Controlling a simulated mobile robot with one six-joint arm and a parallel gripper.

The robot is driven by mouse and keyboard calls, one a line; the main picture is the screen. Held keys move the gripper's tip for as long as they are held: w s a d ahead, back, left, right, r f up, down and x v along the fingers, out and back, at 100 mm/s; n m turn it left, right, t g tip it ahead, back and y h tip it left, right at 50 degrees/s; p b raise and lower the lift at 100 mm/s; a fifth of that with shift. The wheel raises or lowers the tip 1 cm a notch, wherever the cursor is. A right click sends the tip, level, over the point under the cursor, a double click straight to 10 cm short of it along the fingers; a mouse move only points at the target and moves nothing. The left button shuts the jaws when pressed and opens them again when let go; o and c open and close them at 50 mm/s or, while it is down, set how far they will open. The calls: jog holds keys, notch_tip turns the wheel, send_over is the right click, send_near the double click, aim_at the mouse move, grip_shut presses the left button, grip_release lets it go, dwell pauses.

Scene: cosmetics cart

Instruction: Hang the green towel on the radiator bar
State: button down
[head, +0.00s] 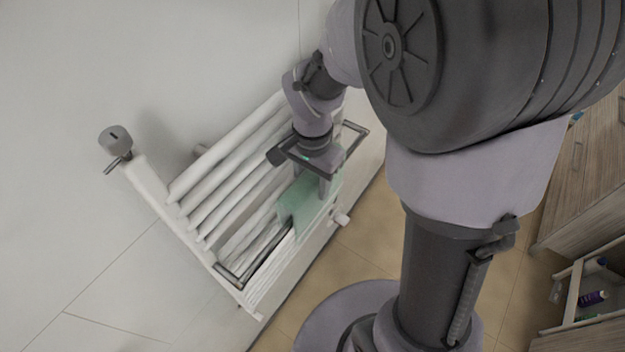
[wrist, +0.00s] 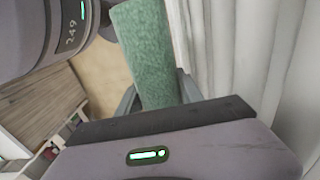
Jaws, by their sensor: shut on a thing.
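The green towel (head: 301,199) is at the front of the white radiator, beside its dark metal bar, in the head view. In the wrist view the towel (wrist: 150,55) is a long green strip running up from the jaws. My gripper (head: 325,185) is above the towel, shut on it. The gripper's fingers also show at both sides of the towel in the wrist view (wrist: 156,97). The radiator bar (head: 262,266) shows at its lower left end; the towel covers its middle part. I cannot tell whether the towel rests on the bar.
The white radiator (head: 225,170) stands against the pale wall, with a valve knob (head: 116,139) at its upper left. A wooden cabinet (head: 585,165) and an open shelf with bottles (head: 592,298) are at the right. Tan floor lies between.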

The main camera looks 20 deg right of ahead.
notch_tip(320, 180, down, 7)
jog(key=b, duration=0.5)
jog(key=shift+b, duration=0.35)
jog(key=c, duration=0.7)
grip_release()
